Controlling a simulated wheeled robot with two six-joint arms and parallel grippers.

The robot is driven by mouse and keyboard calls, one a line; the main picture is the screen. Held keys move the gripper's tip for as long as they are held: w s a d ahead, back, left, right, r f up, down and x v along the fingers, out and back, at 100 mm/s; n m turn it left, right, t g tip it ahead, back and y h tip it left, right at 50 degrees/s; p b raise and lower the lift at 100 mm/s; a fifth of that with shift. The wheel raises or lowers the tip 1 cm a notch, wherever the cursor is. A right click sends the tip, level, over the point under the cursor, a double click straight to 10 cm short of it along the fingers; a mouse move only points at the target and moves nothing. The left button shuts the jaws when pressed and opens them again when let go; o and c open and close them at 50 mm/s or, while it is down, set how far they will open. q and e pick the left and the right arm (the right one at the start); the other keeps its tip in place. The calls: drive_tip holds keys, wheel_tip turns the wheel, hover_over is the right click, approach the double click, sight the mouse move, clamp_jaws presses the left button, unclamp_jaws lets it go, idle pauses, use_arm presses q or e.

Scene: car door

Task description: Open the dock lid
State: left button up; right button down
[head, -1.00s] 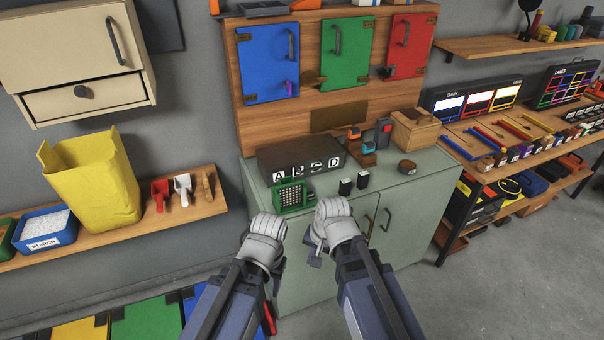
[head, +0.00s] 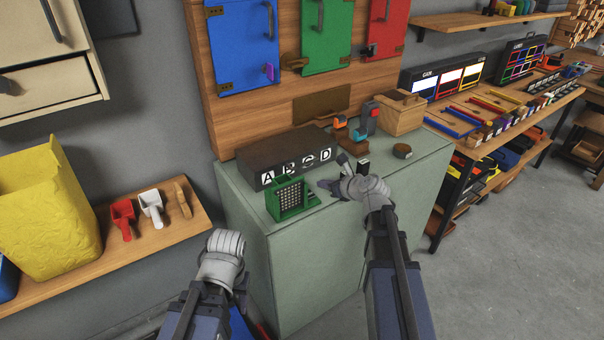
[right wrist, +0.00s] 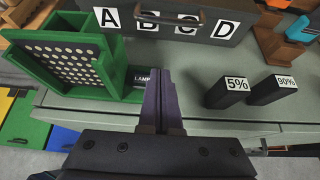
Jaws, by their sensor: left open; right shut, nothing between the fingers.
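A dark brown box marked A B C D (head: 284,155) stands on the green-grey cabinet top; in the right wrist view its front (right wrist: 178,22) carries a bar handle. Which part is the dock lid is not labelled. My right gripper (head: 328,187) is over the cabinet top in front of the box; in the right wrist view its dark fingers (right wrist: 160,78) are shut and empty, pointing toward the box front and apart from its handle. My left gripper (head: 238,282) is open, low in front of the cabinet at left, its fingers hard to see.
A green holder with a perforated panel (head: 290,198) stands left of my right gripper. Two small dark blocks marked 5% (right wrist: 232,91) and 90% (right wrist: 272,89) stand to its right. A wooden box (head: 402,114) stands farther right. Coloured doors hang on the backboard above.

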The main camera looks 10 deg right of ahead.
drive_tip(key=b+x, duration=0.5)
drive_tip(key=x, duration=0.5)
drive_tip(key=shift+w+f+b, duration=0.25)
drive_tip(key=shift+f+b, duration=0.05)
drive_tip(key=shift+b, duration=0.1)
wheel_tip(320, 180, up, 2)
drive_tip(key=shift+s+p, duration=0.1)
drive_tip(key=shift+p, duration=0.95)
drive_tip(key=shift+a+r+p, duration=0.15)
drive_tip(key=shift+r+p, duration=1.1)
drive_tip(key=shift+r, duration=0.05)
